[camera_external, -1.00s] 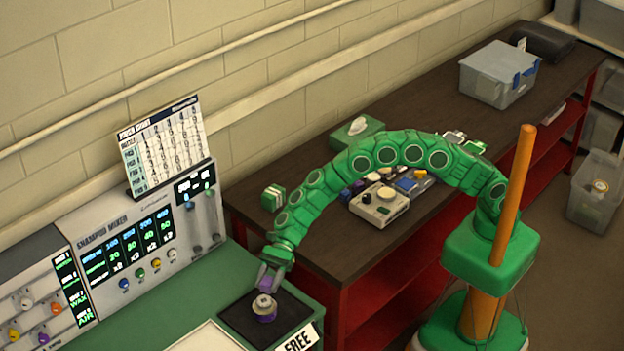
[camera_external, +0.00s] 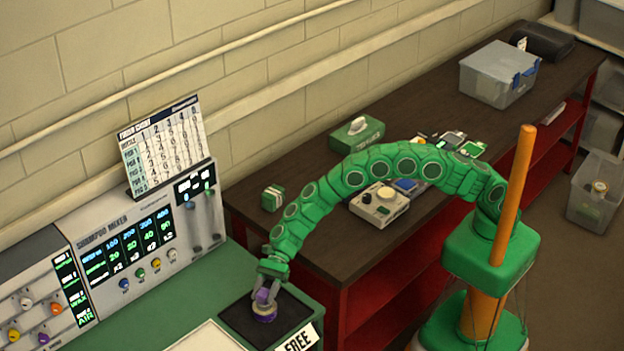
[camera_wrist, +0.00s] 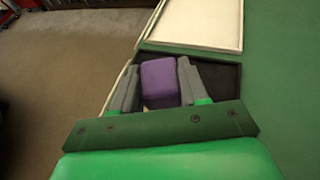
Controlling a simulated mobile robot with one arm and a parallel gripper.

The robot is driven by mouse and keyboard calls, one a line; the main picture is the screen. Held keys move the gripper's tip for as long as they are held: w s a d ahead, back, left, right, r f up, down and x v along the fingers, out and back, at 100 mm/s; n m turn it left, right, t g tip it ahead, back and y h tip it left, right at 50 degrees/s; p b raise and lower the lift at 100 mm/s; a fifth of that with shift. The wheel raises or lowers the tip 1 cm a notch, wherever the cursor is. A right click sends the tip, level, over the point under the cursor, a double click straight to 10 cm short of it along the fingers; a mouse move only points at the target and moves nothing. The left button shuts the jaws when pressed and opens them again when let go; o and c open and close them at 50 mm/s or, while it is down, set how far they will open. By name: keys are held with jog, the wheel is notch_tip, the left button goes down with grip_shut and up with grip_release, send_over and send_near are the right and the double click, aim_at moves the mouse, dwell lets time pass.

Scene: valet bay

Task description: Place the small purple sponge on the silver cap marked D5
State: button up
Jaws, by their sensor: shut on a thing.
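The small purple sponge (camera_wrist: 160,82) is between the two grey fingers of my gripper (camera_wrist: 156,85) in the wrist view. In the external view my gripper (camera_external: 265,289) is shut on the sponge (camera_external: 261,296), low over the black mat.
The black mat (camera_external: 238,317) lies on the green counter, with a pale tray (camera_external: 205,340) and a FREE sign (camera_external: 298,340) beside it. The shampoo mixer panel (camera_external: 150,245) stands behind. A dark bench (camera_external: 310,225) carries a small green-and-white box (camera_external: 272,198) and several devices.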

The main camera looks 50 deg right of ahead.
jog(key=shift+f, duration=0.1)
jog(key=o, duration=1)
jog(key=shift+w+d+r, duration=0.2)
jog(key=shift+d+r, duration=0.15)
jog(key=v, duration=1.1)
